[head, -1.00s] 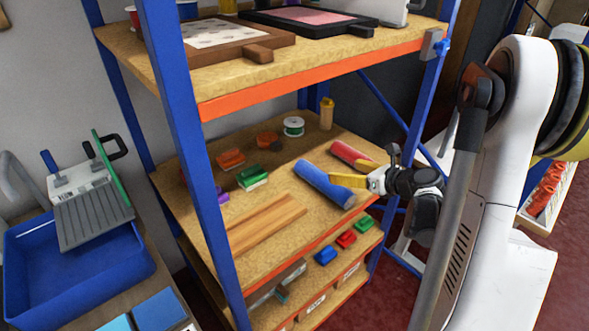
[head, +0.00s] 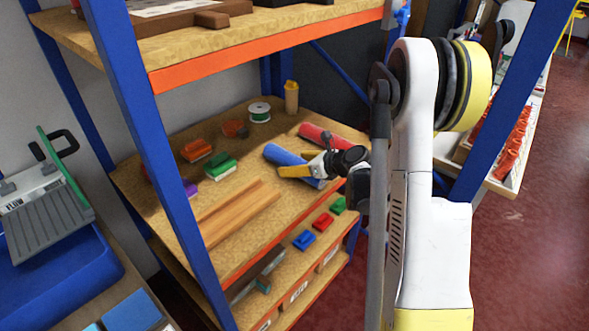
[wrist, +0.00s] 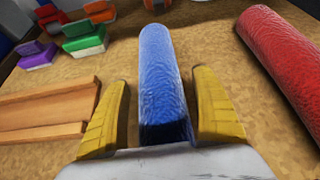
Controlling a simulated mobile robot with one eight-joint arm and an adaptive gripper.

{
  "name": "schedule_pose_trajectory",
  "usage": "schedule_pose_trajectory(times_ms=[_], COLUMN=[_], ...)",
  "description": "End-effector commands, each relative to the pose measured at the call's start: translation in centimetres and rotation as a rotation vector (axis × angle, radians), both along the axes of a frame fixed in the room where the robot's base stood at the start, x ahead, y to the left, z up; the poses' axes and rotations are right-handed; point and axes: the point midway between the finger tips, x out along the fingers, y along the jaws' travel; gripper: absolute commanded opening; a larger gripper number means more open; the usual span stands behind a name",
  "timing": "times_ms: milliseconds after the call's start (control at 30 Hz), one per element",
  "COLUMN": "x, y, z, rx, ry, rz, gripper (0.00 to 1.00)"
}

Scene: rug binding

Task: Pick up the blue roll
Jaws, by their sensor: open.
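The blue roll (head: 283,154) lies on the wooden middle shelf (head: 232,258) of the blue and orange rack. In the wrist view the blue roll (wrist: 163,70) runs away from me between the two yellow fingers of my gripper (wrist: 163,115). The fingers stand apart, one on each side of the roll, with a gap visible on both sides. In the head view my gripper (head: 300,172) is over the near part of the roll and hides some of it. I cannot tell how far down the fingers reach beside it.
A red roll (wrist: 283,55) lies close on the right. Wooden strips (wrist: 40,110) lie on the left. Green (head: 219,165) and orange (head: 196,150) blocks, a green-and-white spool (head: 259,112) and a tan bottle (head: 291,96) stand further back. The rack's upper shelf (head: 270,58) is above.

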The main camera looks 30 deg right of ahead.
Motion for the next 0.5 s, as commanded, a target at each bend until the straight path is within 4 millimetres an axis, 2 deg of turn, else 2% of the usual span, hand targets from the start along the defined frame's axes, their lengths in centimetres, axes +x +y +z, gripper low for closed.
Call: schedule_pose_trajectory(times_ms=[167, 367, 400, 500], x=[0.04, 0.01, 0.01, 0.02], y=[0.00, -0.01, -0.01, 0.00], z=[0.08, 0.08, 0.08, 0.09], rx=[0.000, 0.000, 0.000, 0.000], ry=[0.000, 0.000, 0.000, 0.000], rz=[-0.001, 0.000, 0.000, -0.001], gripper=[0.77, 0.20, 0.15, 0.15])
